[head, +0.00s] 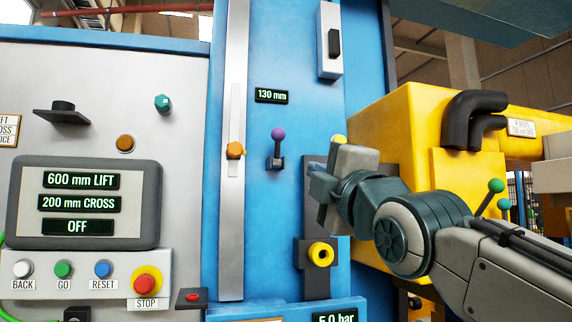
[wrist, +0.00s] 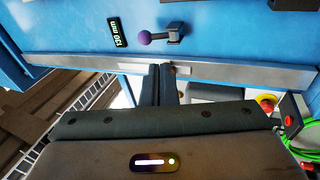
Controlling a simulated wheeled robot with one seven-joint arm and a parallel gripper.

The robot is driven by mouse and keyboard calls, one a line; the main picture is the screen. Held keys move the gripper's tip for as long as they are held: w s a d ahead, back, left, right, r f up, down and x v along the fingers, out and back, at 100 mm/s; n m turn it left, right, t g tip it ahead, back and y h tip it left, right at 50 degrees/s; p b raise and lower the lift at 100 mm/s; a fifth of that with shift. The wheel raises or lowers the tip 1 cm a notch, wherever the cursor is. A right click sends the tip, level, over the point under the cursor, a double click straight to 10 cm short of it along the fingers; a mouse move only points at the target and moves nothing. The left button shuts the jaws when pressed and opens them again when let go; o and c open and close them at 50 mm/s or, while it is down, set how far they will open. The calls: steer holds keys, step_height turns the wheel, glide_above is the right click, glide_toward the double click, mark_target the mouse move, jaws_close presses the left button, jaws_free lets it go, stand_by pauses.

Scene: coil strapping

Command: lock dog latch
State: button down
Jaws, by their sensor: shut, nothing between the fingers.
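I cannot tell for certain which fitting is the dog latch. A lever with a purple ball (head: 278,134) stands upright on a dark bracket on the blue column, below the 130 mm display. The purple ball also shows in the wrist view (wrist: 145,37), apart from my fingers. An orange knob (head: 235,150) sits on the vertical silver rail (head: 230,210) left of the lever. My gripper (head: 316,180) is right of the lever in the head view, its jaws shut and empty. In the wrist view its fingers (wrist: 160,84) overlap the silver rail; contact cannot be told.
A yellow ring (head: 321,254) on a dark plate sits below my gripper. A yellow housing (head: 405,115) stands right, close behind my arm. The grey control panel (head: 180,70) at left carries a display, buttons and the red STOP button (head: 147,282).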

step_height(320, 180, up, 2)
steer(key=n, duration=0.1)
steer(key=p, duration=0.7)
glide_toward(281, 136)
steer(key=shift+y, duration=0.3)
steer(key=x, duration=0.5)
steer(key=shift+p+x, duration=0.95)
steer(key=shift+w+f, duration=0.1)
steer(key=shift+f, duration=0.05)
steer(key=shift+d+b, duration=0.1)
steer(key=shift+b, duration=0.2)
